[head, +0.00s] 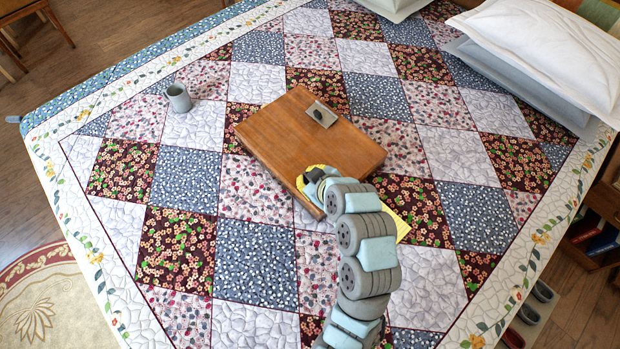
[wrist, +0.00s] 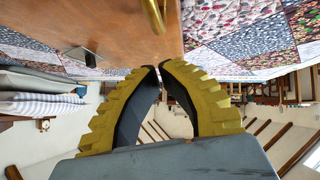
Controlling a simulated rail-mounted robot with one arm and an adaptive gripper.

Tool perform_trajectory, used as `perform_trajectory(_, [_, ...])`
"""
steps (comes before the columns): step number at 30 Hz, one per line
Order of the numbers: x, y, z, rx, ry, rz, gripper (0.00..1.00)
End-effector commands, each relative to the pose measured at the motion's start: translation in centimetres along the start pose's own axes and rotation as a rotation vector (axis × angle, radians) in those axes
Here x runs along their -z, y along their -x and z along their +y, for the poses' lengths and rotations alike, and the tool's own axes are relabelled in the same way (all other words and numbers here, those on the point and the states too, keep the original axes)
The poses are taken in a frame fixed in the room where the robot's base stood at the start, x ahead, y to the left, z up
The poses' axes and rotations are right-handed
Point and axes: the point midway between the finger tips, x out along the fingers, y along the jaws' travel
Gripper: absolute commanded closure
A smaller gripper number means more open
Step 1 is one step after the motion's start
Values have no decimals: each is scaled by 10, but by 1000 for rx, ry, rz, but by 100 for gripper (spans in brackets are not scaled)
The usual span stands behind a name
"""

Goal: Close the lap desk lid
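The wooden lap desk (head: 300,130) lies on the quilt in the middle of the bed in the head view. Its flat brown lid fills the upper part of the wrist view (wrist: 120,22), with a brass-coloured curved piece (wrist: 155,14) on it. I cannot tell whether any gap is left under the lid. My gripper (head: 308,183) is at the desk's near edge in the head view, partly hiding it. In the wrist view its yellow ridged fingers (wrist: 157,68) come together at the tips, with nothing visible between them. I cannot tell whether they touch the wood.
A small metal plate with a dark knob-like piece (head: 321,113) sits on the desk's far part. A grey mug (head: 179,98) stands left of the desk. Pillows (head: 545,50) lie at the upper right.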

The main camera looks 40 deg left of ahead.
Motion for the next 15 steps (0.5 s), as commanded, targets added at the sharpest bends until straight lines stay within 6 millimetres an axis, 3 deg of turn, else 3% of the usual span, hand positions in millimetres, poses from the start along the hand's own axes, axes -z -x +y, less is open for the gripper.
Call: perform_trajectory(15, [-2,72,3,-7,1,0,100])
